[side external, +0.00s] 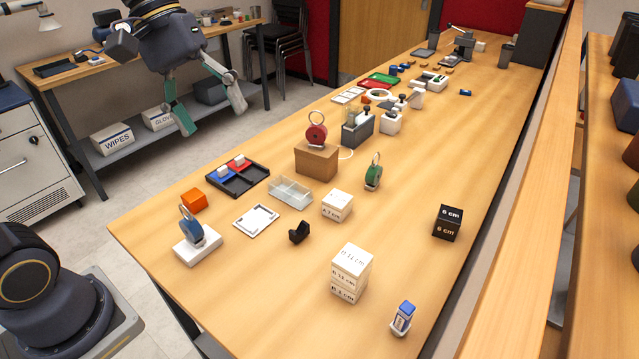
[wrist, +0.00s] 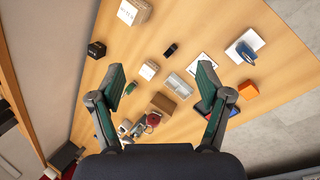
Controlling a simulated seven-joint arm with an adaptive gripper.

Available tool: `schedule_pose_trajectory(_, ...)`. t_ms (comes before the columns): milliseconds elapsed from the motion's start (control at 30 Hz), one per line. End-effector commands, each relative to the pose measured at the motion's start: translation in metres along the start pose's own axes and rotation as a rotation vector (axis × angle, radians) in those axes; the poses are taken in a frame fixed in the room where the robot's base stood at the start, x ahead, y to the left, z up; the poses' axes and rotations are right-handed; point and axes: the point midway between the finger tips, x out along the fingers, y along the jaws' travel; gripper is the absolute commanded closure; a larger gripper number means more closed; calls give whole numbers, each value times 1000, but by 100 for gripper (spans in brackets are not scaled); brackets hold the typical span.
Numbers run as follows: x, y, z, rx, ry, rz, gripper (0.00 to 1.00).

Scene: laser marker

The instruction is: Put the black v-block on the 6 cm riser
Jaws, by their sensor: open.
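The black v-block (side external: 299,232) is a small dark piece with a notch on the bare table, left of centre in the side external view. It also shows as a small dark shape in the wrist view (wrist: 171,49). The 6 cm riser (side external: 448,221) is a black cube with white "6 cm" lettering, standing near the table's right edge with its top clear. It shows at the left in the wrist view (wrist: 96,50). My gripper (side external: 212,117) is open and empty, high up and well apart from both. Its two spread fingers also show in the wrist view (wrist: 161,78).
A stack of white labelled blocks (side external: 350,274) stands between the v-block and the riser, toward the front. A smaller white block (side external: 337,206), a clear divided box (side external: 290,193) and a white frame (side external: 256,220) lie near the v-block. Bare table surrounds the riser.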

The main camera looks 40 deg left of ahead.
Motion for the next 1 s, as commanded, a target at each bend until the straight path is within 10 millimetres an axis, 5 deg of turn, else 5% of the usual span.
schedule_pose_trajectory(267, 50, 16, -114, -409, -378, 94, 23)
schedule_pose_trajectory(533, 140, -44, -210, -721, -663, 206, 23)
schedule_pose_trajectory(800, 206, -106, -226, -884, -783, 231, 23)
schedule_pose_trajectory(1000, 226, -98, -212, -896, -789, 232, 23)
